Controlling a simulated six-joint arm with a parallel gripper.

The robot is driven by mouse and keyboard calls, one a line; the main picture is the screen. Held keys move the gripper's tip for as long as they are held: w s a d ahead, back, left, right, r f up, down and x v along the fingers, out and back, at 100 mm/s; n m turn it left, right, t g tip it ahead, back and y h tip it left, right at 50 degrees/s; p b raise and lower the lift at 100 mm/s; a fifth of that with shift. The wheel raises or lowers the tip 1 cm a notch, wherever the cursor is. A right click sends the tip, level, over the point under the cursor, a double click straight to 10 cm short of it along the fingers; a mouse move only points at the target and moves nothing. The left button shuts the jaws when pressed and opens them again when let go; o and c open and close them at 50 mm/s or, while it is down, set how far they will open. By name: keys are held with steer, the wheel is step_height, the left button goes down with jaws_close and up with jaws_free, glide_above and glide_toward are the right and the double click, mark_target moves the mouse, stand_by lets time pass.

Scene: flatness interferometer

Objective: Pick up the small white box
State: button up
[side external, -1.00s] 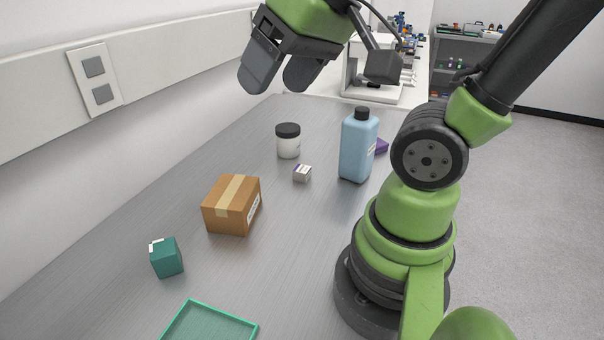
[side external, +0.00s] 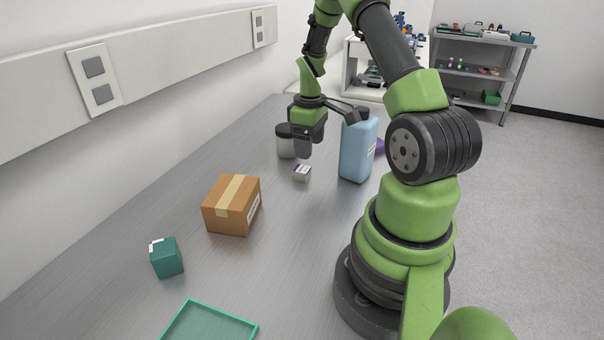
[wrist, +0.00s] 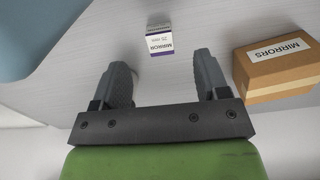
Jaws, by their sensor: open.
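In the wrist view the small white box (wrist: 160,41) has a purple band and a label reading "MIRROR". It lies ahead of the fingertips, near the middle of the gap, apart from both fingers. My gripper (side external: 304,152) points down just behind and above the box in the side view. In the wrist view my gripper (wrist: 160,65) has its two dark fingers spread with nothing between them.
A blue bottle (side external: 357,150) stands right of the box. A dark-lidded jar (side external: 285,148) is behind my gripper. A cardboard box (side external: 231,205), labelled "MIRRORS" in the wrist view (wrist: 278,65), a teal box (side external: 167,258) and a green tray (side external: 254,331) sit nearer. Table between them is clear.

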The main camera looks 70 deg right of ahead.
mark_target(306, 169)
step_height(306, 169, down, 3)
steer(key=shift+f, duration=0.15)
steer(key=shift+w+d+f, duration=0.1)
steer(key=shift+w+f, duration=0.15)
steer(key=shift+f, duration=1.05)
steer(key=shift+w+d+f, duration=0.1)
steer(key=shift+w+f, duration=0.1)
steer(key=shift+f, duration=1.1)
steer(key=c, duration=1)
steer(key=shift+r, duration=0.1)
